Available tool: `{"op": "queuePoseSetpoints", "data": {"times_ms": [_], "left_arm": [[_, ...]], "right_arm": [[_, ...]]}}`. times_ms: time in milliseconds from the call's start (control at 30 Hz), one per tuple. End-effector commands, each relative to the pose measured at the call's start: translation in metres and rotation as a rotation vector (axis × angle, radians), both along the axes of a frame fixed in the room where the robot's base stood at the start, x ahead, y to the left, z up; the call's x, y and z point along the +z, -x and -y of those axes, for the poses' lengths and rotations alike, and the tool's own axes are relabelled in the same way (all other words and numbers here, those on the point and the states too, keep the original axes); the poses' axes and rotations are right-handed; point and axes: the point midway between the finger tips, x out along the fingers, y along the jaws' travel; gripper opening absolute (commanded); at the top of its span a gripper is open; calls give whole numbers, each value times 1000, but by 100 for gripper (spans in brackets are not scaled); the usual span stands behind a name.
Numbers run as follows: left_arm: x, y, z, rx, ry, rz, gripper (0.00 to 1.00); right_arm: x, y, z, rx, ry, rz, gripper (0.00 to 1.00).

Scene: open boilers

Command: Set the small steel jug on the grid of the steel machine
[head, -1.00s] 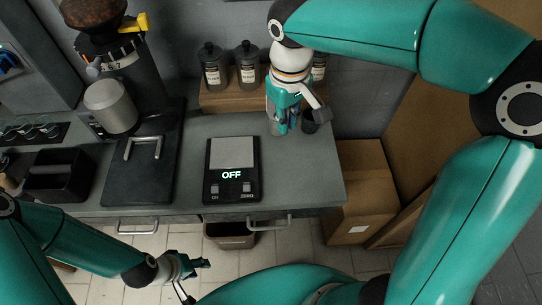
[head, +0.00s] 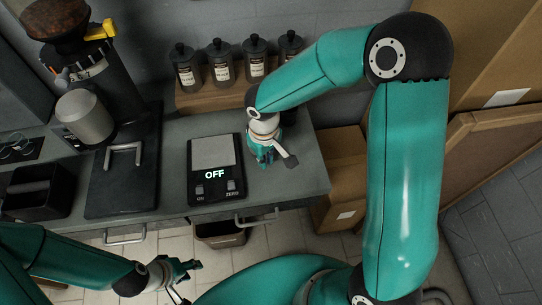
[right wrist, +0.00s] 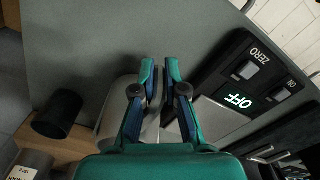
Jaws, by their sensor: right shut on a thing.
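My right gripper (head: 262,158) is over the grey counter, just right of the scale. In the right wrist view its two fingers (right wrist: 161,72) are close together, shut on a grey metal vessel, which looks like the small steel jug (right wrist: 116,102). The fingers and palm hide much of the jug. In the head view the gripper covers it, and I cannot tell whether it touches the counter. My left gripper (head: 188,278) is low in front of the counter, its fingers apart and empty.
A black scale (head: 216,172) reading OFF lies left of the right gripper. A grinder (head: 88,75) with a dark base stands further left. A dark cup (right wrist: 57,116) stands near the jug. Several bottles (head: 221,66) line the back shelf. Cardboard boxes (head: 343,170) stand at right.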

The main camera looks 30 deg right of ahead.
Motion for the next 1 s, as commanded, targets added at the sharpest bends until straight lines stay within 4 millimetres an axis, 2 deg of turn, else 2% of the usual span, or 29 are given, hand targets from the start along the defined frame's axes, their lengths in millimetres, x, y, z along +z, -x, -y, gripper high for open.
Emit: {"op": "queuePoseSetpoints", "data": {"times_ms": [100, 433, 467, 600, 1000], "left_arm": [[0, 0, 0, 0, 0, 0, 40], [-3, 0, 0, 0, 0, 0, 40], [-2, 0, 0, 0, 0, 0, 40], [-1, 0, 0, 0, 0, 0, 40], [0, 0, 0, 0, 0, 0, 40]], "right_arm": [[-9, 0, 0, 2, -1, 1, 0], [-13, 0, -1, 2, 0, 2, 0], [-11, 0, -1, 2, -1, 1, 16], [-11, 0, -1, 2, 0, 1, 36], [-6, -1, -1, 3, 0, 2, 36]]}}
